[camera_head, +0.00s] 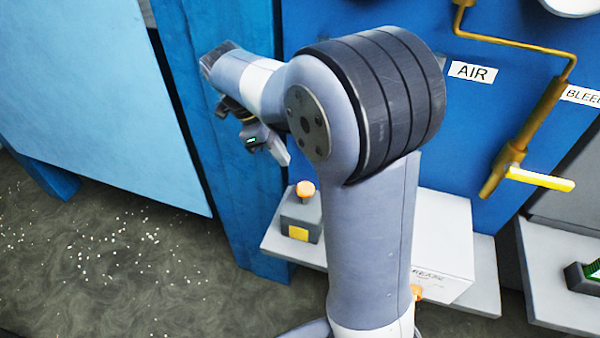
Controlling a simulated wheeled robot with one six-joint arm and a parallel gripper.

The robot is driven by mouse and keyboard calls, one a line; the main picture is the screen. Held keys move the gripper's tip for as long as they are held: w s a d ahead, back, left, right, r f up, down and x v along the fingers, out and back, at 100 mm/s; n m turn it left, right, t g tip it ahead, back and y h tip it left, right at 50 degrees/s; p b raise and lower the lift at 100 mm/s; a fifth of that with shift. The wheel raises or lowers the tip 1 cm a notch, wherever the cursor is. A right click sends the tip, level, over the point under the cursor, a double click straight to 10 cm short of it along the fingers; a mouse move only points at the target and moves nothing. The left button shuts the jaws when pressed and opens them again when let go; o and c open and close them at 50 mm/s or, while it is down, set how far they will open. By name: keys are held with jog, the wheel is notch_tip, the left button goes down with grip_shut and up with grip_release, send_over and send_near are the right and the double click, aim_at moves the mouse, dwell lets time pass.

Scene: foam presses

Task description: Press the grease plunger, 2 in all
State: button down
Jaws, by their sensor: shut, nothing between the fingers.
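A white box (452,245) on the grey shelf carries a partly hidden label that seems to read GREASE. A small orange part (416,292) shows at its lower front, mostly hidden behind my arm. A grey block (300,220) with a yellow plate and an orange round knob (305,189) on top stands further left on the same shelf. I cannot tell which orange part is the grease plunger. My gripper (282,153) is shut and empty, apart from the knob and above it, slightly to its left.
A blue post (238,190) and a light blue panel (95,100) stand at left. A brass pipe with a yellow lever (540,179) is on the blue wall by the AIR sign (472,72). The speckled floor (110,250) at lower left is open.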

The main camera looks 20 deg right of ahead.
aim_at(304, 186)
jog(key=shift+s+d, duration=0.15)
jog(key=shift+s, duration=0.1)
jog(key=shift+f, duration=0.1)
jog(key=b+x, duration=0.5)
jog(key=x, duration=0.1)
jog(key=shift+d+f, duration=0.3)
jog(key=shift+b, duration=0.3)
